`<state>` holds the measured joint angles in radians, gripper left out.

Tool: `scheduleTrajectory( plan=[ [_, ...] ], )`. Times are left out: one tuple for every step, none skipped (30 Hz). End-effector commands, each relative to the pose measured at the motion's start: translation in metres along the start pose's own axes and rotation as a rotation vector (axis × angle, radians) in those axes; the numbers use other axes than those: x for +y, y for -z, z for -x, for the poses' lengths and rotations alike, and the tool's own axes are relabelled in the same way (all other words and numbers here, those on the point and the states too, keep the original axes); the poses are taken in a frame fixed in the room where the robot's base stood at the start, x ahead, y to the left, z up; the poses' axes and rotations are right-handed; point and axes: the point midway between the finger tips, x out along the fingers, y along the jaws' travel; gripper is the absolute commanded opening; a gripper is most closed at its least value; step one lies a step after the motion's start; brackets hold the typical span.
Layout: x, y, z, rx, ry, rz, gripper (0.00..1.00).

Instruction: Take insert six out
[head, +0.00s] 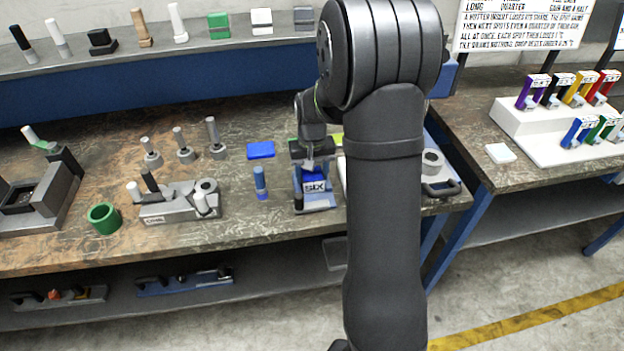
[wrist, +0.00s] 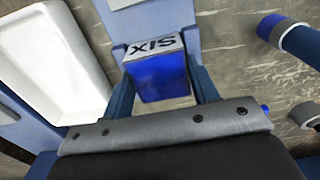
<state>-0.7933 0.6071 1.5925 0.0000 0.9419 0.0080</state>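The insert marked SIX (head: 314,187) is a blue block with a pale lettered face. It sits in a blue-grey stand (head: 318,204) on the workbench, left of my arm's large dark link. In the wrist view the insert (wrist: 160,76) lies just ahead of my gripper, its lettering upside down. My gripper (head: 313,163) is directly above the insert, pointing down. In the wrist view my gripper (wrist: 163,88) has one dark blue finger on each side of the block. Whether the fingers touch it is not clear.
A blue cylinder (head: 260,182) stands close on the left, and a flat blue block (head: 261,150) lies behind it. A white tray (wrist: 50,58) is beside the stand in the wrist view. A grey fixture (head: 180,203) and green ring (head: 104,217) stand farther left.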

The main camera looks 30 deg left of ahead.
Motion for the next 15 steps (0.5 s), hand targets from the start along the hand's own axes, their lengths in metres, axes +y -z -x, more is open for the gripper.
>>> scheduleTrajectory(
  plan=[
    [0.0000,0.0001,0.0002,0.000,0.000,0.000,0.41],
    [0.0000,0.0001,0.0002,0.000,0.000,0.000,0.35],
    [0.0000,0.0001,0.0002,0.000,0.000,0.000,0.27],
    [0.0000,0.0001,0.0002,0.000,0.000,0.000,0.21],
    [0.0000,0.0001,0.0002,0.000,0.000,0.000,0.15],
    [0.0000,0.0001,0.0003,0.000,0.000,0.000,0.07],
    [0.0000,0.0001,0.0003,0.000,0.000,0.000,0.01],
    [0.0000,0.0001,0.0003,0.000,0.000,0.000,0.00],
    [0.0000,0.0001,0.0003,0.000,0.000,0.000,0.00],
    [0.0000,0.0011,0.0018,0.004,0.000,0.000,0.00],
    [0.0000,0.0011,0.0018,0.004,0.000,0.000,0.00],
    [0.0000,0.0011,0.0018,0.004,0.000,0.000,0.00],
    [0.0000,0.0011,0.0018,0.004,0.000,0.000,0.00],
    [0.0000,0.0011,0.0018,0.004,0.000,0.000,0.00],
    [0.0000,0.0011,0.0019,0.004,0.000,0.000,0.00]
  ],
)
